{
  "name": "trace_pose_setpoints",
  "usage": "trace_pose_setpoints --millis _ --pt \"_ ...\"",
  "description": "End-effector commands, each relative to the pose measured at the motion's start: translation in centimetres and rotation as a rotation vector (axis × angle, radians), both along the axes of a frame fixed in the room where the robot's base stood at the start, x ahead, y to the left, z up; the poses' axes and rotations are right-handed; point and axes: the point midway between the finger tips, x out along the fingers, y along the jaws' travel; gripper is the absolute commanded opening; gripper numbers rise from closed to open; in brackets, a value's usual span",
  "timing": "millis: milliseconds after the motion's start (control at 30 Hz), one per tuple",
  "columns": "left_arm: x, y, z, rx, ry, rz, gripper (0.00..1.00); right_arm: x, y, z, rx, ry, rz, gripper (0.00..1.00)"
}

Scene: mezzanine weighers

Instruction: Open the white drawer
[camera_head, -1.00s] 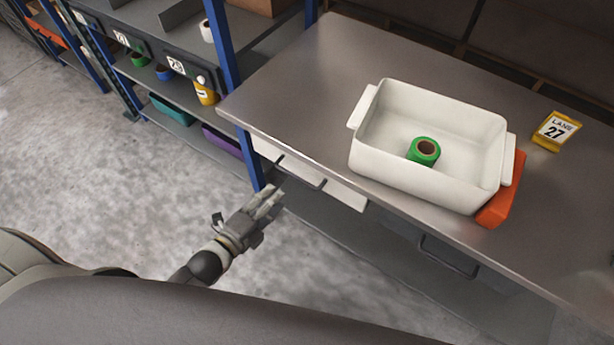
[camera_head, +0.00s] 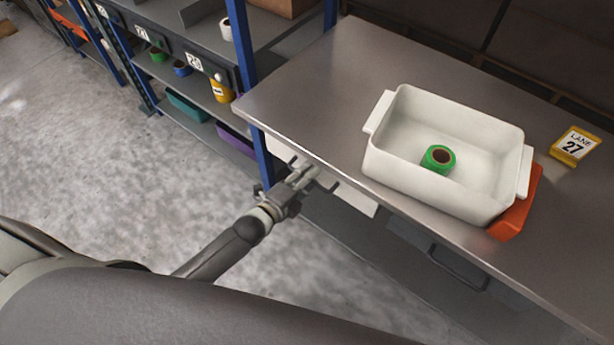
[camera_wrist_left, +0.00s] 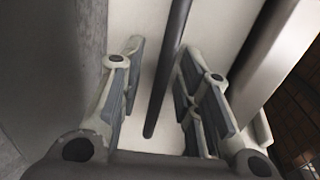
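The white drawer (camera_head: 357,199) is under the left part of the metal workbench, its front partly hidden behind my left gripper (camera_head: 312,178). In the left wrist view the pale drawer front (camera_wrist_left: 222,30) fills the middle. A dark bar handle (camera_wrist_left: 164,85) runs along it and lies between the two fingers of my left gripper (camera_wrist_left: 160,56). The fingers are open, with gaps visible on both sides of the bar. In the head view the handle is hidden by the gripper. My right gripper is not in view.
On the workbench (camera_head: 300,85) stand a white tub (camera_head: 440,198) with a green roll (camera_head: 438,160) in it, an orange item (camera_head: 517,205) and a yellow lane sign (camera_head: 575,146). A dark handle (camera_head: 458,268) shows further right below. A blue post (camera_head: 243,50) and shelves stand left.

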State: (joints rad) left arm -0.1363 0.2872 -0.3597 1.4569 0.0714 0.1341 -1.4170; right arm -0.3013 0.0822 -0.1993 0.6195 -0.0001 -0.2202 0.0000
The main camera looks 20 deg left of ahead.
Motion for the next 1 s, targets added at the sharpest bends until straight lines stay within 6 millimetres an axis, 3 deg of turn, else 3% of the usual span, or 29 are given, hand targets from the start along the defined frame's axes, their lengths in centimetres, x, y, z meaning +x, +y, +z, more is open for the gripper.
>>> trace_pose_setpoints --millis 133,400,767,1000 --pt "0.0 0.0 0.0 -0.001 0.0 0.0 0.31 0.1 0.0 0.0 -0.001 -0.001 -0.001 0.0" --pt "0.0 0.0 0.0 -0.001 -0.001 0.0 0.0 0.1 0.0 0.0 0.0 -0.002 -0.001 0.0" --pt "-0.1 0.1 0.0 -0.001 0.0 0.0 0.0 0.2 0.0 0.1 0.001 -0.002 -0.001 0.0" --pt "-2.3 0.8 0.2 -0.001 0.003 0.0 0.0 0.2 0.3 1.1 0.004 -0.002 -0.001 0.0"
